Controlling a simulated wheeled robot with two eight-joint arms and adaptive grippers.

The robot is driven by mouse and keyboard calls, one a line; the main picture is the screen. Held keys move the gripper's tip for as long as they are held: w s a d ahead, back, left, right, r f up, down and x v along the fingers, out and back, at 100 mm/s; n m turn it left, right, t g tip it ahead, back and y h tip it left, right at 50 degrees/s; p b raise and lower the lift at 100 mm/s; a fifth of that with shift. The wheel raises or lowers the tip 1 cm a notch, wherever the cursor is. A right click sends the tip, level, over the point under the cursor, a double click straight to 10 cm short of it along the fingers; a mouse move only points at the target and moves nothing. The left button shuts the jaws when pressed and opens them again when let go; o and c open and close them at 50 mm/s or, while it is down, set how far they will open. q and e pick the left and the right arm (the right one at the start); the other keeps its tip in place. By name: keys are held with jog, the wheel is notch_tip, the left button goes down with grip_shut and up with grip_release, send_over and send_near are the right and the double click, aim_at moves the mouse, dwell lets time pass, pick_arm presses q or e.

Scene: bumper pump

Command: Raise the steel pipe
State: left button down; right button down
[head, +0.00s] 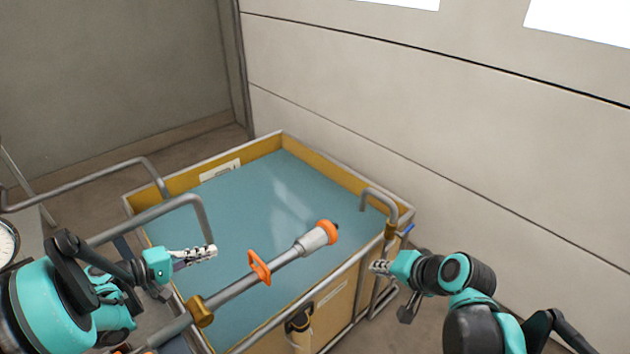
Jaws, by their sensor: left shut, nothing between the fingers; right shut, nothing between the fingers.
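A grey steel pipe (234,287) runs diagonally over the near part of a yellow-walled tank (345,300), rising from lower left to upper right. It carries a brass fitting (200,311), an orange ring-like handle (259,267) and a light sleeve with an orange end (326,231). My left gripper (206,252) is shut and empty, up and left of the orange handle, apart from it in the picture. My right gripper (378,267) is shut and empty, right of the orange end by the tank's right side. The pipe's lower end is partly hidden by my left arm.
Blue-green liquid or lining (280,195) fills the tank. A bent grey tube (196,202) stands behind my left gripper, another (381,193) at the right corner. A dial gauge (7,242) sits at the left edge. A pale wall (420,130) closes the right side.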

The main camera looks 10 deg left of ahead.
jog(key=w+a+f+m+t+y, duration=0.1)
jog(key=w+a+m+y, duration=0.25)
jog(key=w, duration=0.45)
jog(key=w+a+m+t+y, duration=0.1)
jog(key=w+a+m+y, duration=0.1)
jog(key=w+m+y, duration=0.45)
jog(key=w+a+f+m+t+y, duration=0.1)
jog(key=w+a+y, duration=0.1)
jog(key=w, duration=0.7)
jog(key=w+a+r, duration=0.3)
jog(key=a+r, duration=0.1)
jog(key=a, duration=0.6)
jog(key=shift+a+r, duration=0.2)
jog(key=shift+r, duration=0.2)
jog(key=shift+w, duration=0.1)
pick_arm(q)
jog(key=c, duration=1.6)
grip_release()
jog(key=shift+o, duration=0.2)
jog(key=shift+s+a, duration=0.1)
